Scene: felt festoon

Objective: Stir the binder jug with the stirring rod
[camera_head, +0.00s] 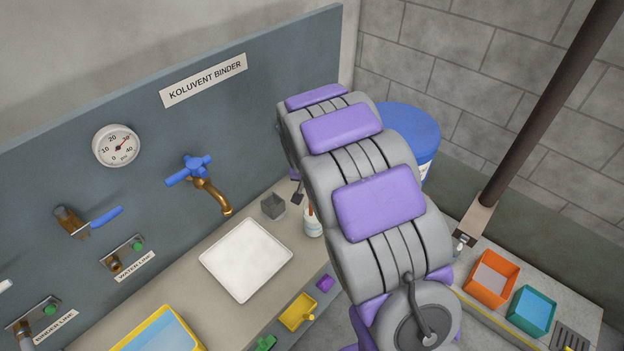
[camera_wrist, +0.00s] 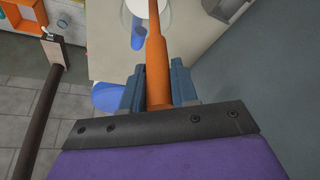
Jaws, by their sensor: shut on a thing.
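My gripper (camera_wrist: 158,90) is shut on an orange stirring rod (camera_wrist: 157,55) in the wrist view. The rod runs away from the jaws to the top edge, over a white round vessel (camera_wrist: 132,8) that is cut off there. In the head view my arm hides most of the gripper; a dark finger part (camera_head: 297,194) shows beside the arm. A small white labelled jug (camera_head: 313,226) stands on the bench just below it, partly hidden by my arm, with a short brownish stick at its mouth. I cannot tell how deep the rod's end sits.
A white tray (camera_head: 246,259) and a grey square cup (camera_head: 273,206) are on the bench. A brass tap with a blue handle (camera_head: 190,170) juts from the panel. A yellow tray (camera_head: 158,330) lies at front left. A blue drum (camera_head: 408,128) and an orange bin (camera_head: 491,279) are right.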

